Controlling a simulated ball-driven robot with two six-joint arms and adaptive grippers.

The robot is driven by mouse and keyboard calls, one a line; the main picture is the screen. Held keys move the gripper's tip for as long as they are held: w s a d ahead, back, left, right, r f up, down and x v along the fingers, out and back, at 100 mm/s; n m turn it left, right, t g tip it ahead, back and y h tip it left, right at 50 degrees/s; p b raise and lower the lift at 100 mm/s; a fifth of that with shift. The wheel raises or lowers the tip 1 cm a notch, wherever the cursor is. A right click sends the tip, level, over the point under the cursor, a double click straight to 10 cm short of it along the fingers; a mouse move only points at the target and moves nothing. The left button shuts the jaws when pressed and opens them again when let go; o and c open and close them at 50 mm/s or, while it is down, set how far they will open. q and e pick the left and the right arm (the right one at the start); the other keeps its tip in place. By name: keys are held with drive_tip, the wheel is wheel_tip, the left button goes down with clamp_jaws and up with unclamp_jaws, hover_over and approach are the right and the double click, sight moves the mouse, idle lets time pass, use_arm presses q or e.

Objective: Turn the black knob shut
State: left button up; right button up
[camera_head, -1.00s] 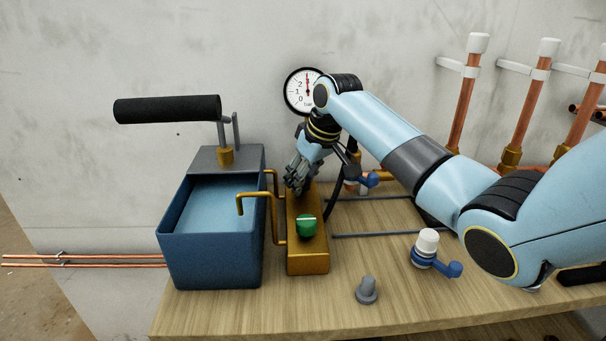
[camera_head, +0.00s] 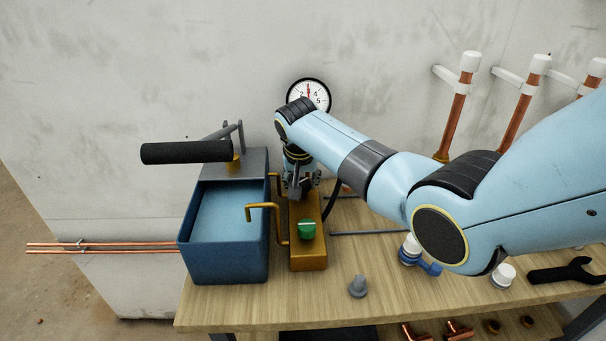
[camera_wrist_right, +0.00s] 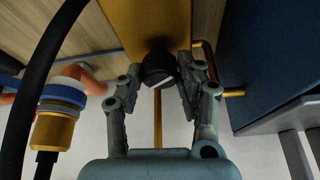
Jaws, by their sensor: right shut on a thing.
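The black knob (camera_wrist_right: 158,70) with a white mark line sits on the brass block (camera_wrist_right: 125,20) in the right wrist view. My right gripper (camera_wrist_right: 158,85) has its two fingers on either side of the knob, shut on it. In the head view the right gripper (camera_head: 300,190) reaches down onto the far end of the brass block (camera_head: 308,262) and hides the black knob there. A green knob (camera_head: 306,230) stands on the near end of the block. My left gripper is not in view.
A blue tank (camera_head: 225,262) with a black-handled lever (camera_head: 186,153) stands left of the block. A gauge (camera_head: 309,95) is on the wall behind. A grey plug (camera_head: 357,286), a blue-handled valve (camera_head: 412,252) and a wrench (camera_head: 567,272) lie on the wooden bench.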

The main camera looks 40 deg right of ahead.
drive_tip(key=shift+w+m+h, duration=0.1)
drive_tip(key=shift+m+h, duration=0.2)
drive_tip(key=shift+m, duration=0.6)
drive_tip(key=shift+a+m+g+h, duration=0.1)
drive_tip(key=shift+m+g+h, duration=0.3)
drive_tip(key=shift+m, duration=0.5)
drive_tip(key=shift+m+g+b, duration=0.7)
drive_tip(key=shift+m+b, duration=0.3)
drive_tip(key=shift+m, duration=0.8)
drive_tip(key=o, duration=1.1)
drive_tip(key=v, duration=1.2)
drive_tip(key=shift+w, duration=0.15)
